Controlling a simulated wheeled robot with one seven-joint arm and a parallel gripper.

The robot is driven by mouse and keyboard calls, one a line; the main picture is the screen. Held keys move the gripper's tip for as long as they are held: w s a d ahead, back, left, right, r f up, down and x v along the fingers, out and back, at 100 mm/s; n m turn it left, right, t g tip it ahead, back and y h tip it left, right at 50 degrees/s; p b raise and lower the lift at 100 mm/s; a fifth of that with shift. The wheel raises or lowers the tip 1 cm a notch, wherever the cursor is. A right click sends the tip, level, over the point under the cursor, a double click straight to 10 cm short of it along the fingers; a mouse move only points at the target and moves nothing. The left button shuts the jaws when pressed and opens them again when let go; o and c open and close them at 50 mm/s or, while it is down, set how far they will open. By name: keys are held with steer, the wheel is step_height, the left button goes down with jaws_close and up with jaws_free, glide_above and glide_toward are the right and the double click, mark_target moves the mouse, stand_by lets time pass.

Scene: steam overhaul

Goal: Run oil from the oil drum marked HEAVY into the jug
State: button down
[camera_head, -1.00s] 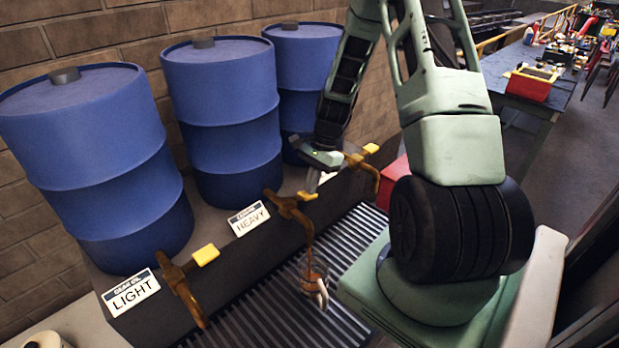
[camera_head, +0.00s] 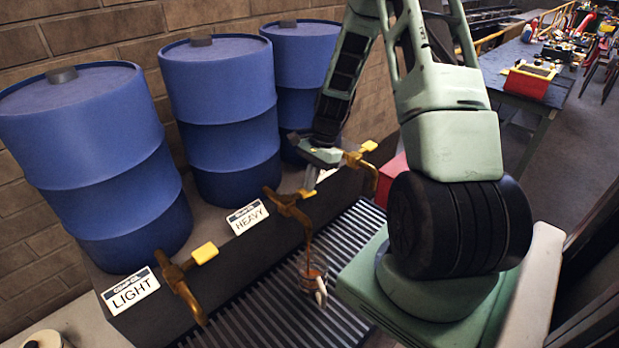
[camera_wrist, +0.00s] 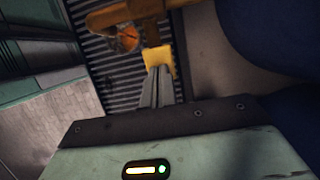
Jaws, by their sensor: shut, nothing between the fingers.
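The blue oil drum (camera_head: 222,115) behind the HEAVY sign (camera_head: 247,217) stands in the middle of the row. Its brass tap (camera_head: 290,207) has a yellow handle (camera_head: 307,193), also in the wrist view (camera_wrist: 158,62). A brown stream of oil runs from the spout into the clear jug (camera_head: 313,270) on the grating below, with brown oil inside. The jug shows small beside the tap in the wrist view (camera_wrist: 128,38). My gripper (camera_head: 311,180) is shut and empty, its fingertips (camera_wrist: 157,72) at the yellow handle. Whether they touch it I cannot tell.
A drum marked LIGHT (camera_head: 95,165) with its tap (camera_head: 180,285) stands to the left. A third drum (camera_head: 300,80) with another tap (camera_head: 362,165) is behind my gripper. A red object (camera_head: 392,178) sits beyond the slatted grating (camera_head: 260,315). A cluttered bench (camera_head: 540,85) is at the back right.

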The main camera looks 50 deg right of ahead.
steer(key=shift+r+p, duration=0.45)
steer(key=shift+r, duration=0.2)
steer(key=r+p, duration=0.4)
steer(key=shift+d+r, duration=0.2)
steer(key=shift+r, duration=0.15)
steer(key=shift+d+r+b, duration=0.15)
steer(key=shift+b, duration=0.6)
step_height(320, 180, up, 9)
steer(key=b, duration=0.3)
steer(key=shift+d, duration=0.45)
